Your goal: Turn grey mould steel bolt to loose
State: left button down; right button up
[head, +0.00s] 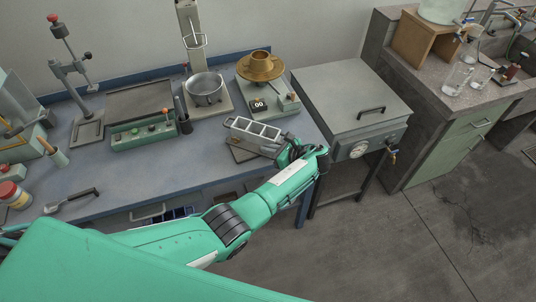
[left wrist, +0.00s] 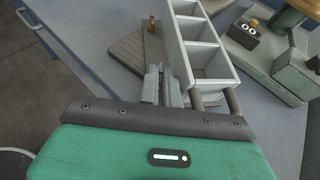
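The grey mould (head: 254,130) is an open metal frame with three compartments in a row. My left gripper (head: 295,148) is at the mould's right end. In the left wrist view its grey fingers (left wrist: 162,86) are close together beside the mould's long wall. The steel bolt cannot be made out; the fingers hide what may be between them. A small brass-coloured piece (left wrist: 152,24) stands at the mould's far end. My right gripper is not in view.
A grey lidded cabinet (head: 350,92) adjoins the bench at right. The bench front-left of the mould is clear.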

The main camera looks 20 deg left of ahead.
pick_arm(q)
jog(key=shift+w+n+g+b, duration=0.2)
jog(key=shift+n+g+b, duration=0.9)
jog(key=shift+g, duration=0.2)
jog(key=shift+y, duration=0.3)
jog(key=c, duration=1.9)
grip_release()
